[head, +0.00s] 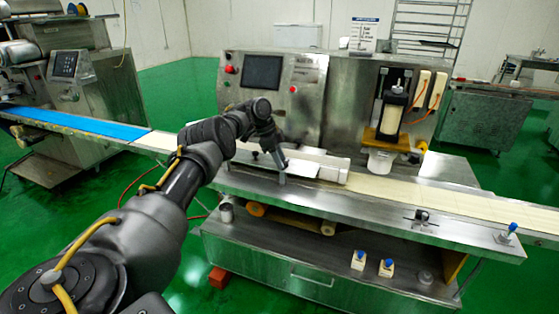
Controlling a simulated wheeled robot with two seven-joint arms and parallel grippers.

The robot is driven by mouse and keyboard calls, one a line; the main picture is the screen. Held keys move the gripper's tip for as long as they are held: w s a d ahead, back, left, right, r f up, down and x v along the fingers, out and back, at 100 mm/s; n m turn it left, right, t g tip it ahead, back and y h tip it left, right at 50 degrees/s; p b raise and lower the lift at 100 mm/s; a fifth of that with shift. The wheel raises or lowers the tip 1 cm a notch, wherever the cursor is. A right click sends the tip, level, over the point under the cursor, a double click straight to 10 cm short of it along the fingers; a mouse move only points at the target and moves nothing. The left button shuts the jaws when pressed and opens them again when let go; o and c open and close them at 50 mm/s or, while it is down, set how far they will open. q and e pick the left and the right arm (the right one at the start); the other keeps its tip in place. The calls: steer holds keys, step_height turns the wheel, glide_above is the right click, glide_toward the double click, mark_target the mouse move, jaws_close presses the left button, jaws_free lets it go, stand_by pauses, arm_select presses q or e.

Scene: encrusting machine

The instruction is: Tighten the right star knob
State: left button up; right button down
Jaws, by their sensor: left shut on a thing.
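My left arm reaches in from the left to the encrusting machine (318,110). Its gripper (281,172) points down at the front edge of the machine's conveyor bed, beside a pale cover (318,160). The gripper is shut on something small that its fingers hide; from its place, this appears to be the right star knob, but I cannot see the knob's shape. A small dark knob (255,154) shows just left of the gripper. My right gripper is not in view.
A pale conveyor belt (450,199) runs right from the cover. A dark knob (422,215) and a blue-topped knob (513,227) stand along the front rail. Green floor is open at left.

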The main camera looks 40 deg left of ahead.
arm_select(q)
steer(key=shift+f, duration=0.1)
steer(key=o, duration=1)
steer(key=v, duration=1.1)
steer(key=shift+d+f, duration=0.1)
steer(key=shift+f, duration=0.05)
